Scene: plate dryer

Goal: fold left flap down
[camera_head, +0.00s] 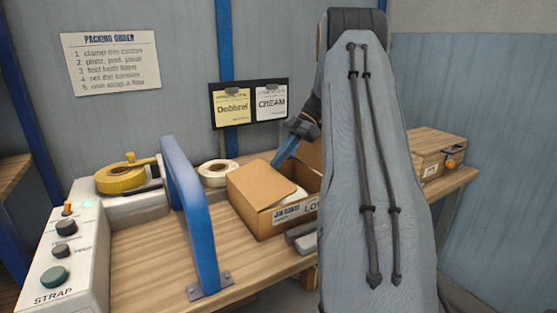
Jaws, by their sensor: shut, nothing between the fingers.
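An open cardboard box (288,222) with a printed label on its front stands on the wooden bench. Its left flap (260,185) slants inward over the left part of the opening; I cannot tell its exact angle. A pale item shows inside, partly under the flap. My gripper (282,160) is shut and empty, with its blue fingers pointing down at the back of the box, just beyond the flap's right side. I cannot tell whether it touches the flap. My own arm hides the right side of the box.
A blue arch (188,215) stands on the bench (150,265) left of the box. Yellow tape (120,178) and a white roll (218,172) lie behind. A strap control panel (65,255) is at left, another box (435,155) at right.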

